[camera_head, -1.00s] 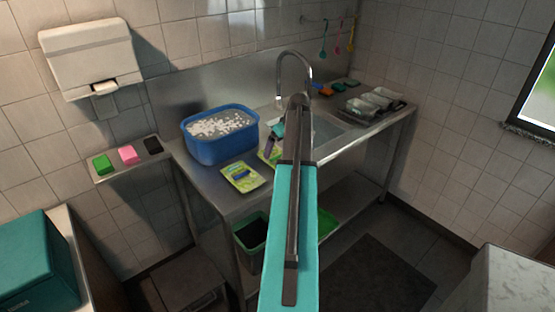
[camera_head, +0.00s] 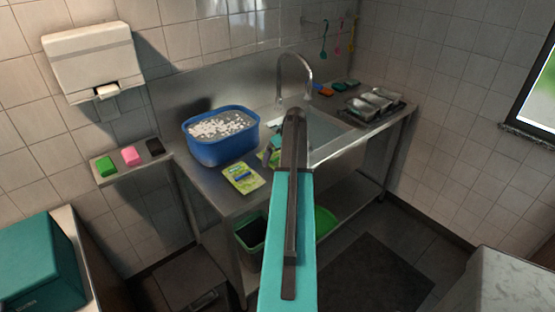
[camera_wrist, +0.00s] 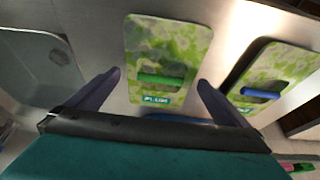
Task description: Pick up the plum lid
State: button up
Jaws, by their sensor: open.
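The plum lid (camera_wrist: 168,50) is a flat, green leafy-patterned plate with a green bar handle (camera_wrist: 161,80) and a label reading "PLUM". In the wrist view it lies on the steel counter, centred ahead of my gripper. My gripper (camera_wrist: 159,80) is open, with one purple finger on each side of the lid's handle and nothing held. I cannot tell how far above the lid the fingertips are. In the head view the plum lid (camera_head: 264,156) is mostly hidden behind my arm. A similar lid with a blue handle (camera_wrist: 279,78) lies to the right; the head view also shows it (camera_head: 243,178).
A blue tub (camera_head: 221,150) of white pieces stands behind the lids. The sink (camera_head: 325,130) and tap (camera_head: 297,70) are to the right. Metal trays (camera_head: 372,103) sit at the counter's right end. Sponges (camera_head: 130,156) lie on a left shelf.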

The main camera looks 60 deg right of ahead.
dwell(0.5)
jog(key=c, duration=1)
jog(key=shift+r, duration=0.15)
jog(key=shift+r+b, duration=1)
jog(key=shift+r, duration=0.2)
jog(key=shift+s+d+r+b, duration=0.1)
jog(key=shift+s+r+b, duration=0.1)
jog(key=shift+r+b, duration=0.1)
jog(key=s+d+b, duration=0.1)
jog(key=s, duration=0.4)
jog(key=s+d+r+b, duration=0.1)
jog(key=s+b, duration=0.1)
jog(key=s, duration=0.3)
jog(key=s+d+b, duration=0.1)
jog(key=s, duration=0.4)
jog(key=shift+d+r+b, duration=0.25)
jog(key=shift+r+b, duration=0.05)
jog(key=shift+b, duration=0.05)
